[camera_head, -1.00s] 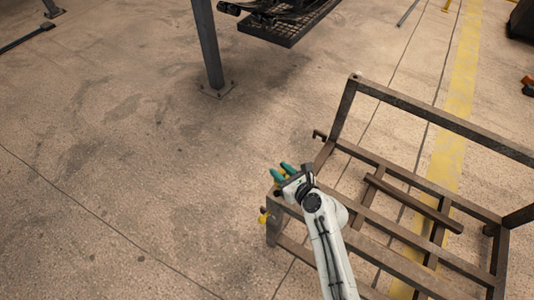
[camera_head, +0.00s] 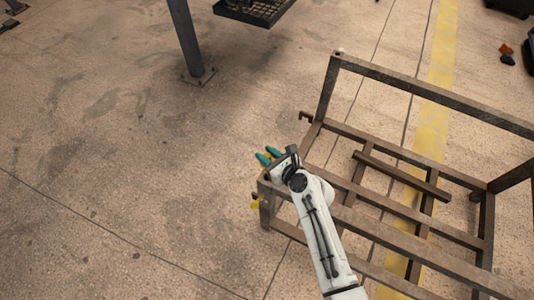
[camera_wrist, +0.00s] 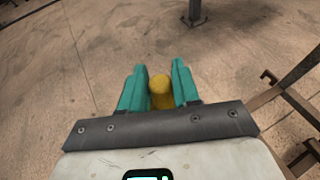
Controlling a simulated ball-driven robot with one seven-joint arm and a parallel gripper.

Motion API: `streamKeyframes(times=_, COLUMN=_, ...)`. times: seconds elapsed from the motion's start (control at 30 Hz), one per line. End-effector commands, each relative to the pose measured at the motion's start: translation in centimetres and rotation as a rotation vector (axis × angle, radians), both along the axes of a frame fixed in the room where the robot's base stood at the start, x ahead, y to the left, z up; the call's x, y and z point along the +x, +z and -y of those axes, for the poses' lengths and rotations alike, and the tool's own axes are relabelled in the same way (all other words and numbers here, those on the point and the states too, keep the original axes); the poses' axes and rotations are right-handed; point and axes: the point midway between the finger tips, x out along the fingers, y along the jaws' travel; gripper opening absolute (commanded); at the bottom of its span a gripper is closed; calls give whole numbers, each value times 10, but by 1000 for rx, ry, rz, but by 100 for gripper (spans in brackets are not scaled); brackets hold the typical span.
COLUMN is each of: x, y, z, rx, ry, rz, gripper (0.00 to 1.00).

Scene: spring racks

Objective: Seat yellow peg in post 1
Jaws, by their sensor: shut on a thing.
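My gripper (camera_head: 268,157) has two teal fingers and is at the near left corner of the brown metal rack (camera_head: 388,216). In the wrist view, the fingers (camera_wrist: 160,92) are shut on the yellow peg (camera_wrist: 161,92), whose rounded end shows between them. A little yellow also shows between the fingers in the head view. A yellow fitting (camera_head: 256,203) is on the outer side of the rack's corner post (camera_head: 265,208), below my gripper. No post is marked as post 1. I cannot tell whether the peg touches the rack.
The rack's bars lie right of my gripper, with a hook (camera_head: 305,116) on its far left side. The rack also shows at right in the wrist view (camera_wrist: 294,82). A grey column (camera_head: 187,45) stands farther back. Open concrete floor lies to the left.

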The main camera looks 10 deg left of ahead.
Motion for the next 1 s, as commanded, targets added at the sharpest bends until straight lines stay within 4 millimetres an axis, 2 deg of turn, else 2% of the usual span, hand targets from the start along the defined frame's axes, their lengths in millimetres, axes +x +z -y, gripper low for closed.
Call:
streamKeyframes(times=0.2, x=1, y=-22, z=0, rx=1, ry=-1, rz=2, gripper=0)
streamKeyframes(times=0.4, x=1, y=-32, z=0, rx=2, ry=-1, rz=2, gripper=0)
streamKeyframes(times=1.0, x=1, y=-33, z=0, rx=2, ry=-1, rz=2, gripper=0)
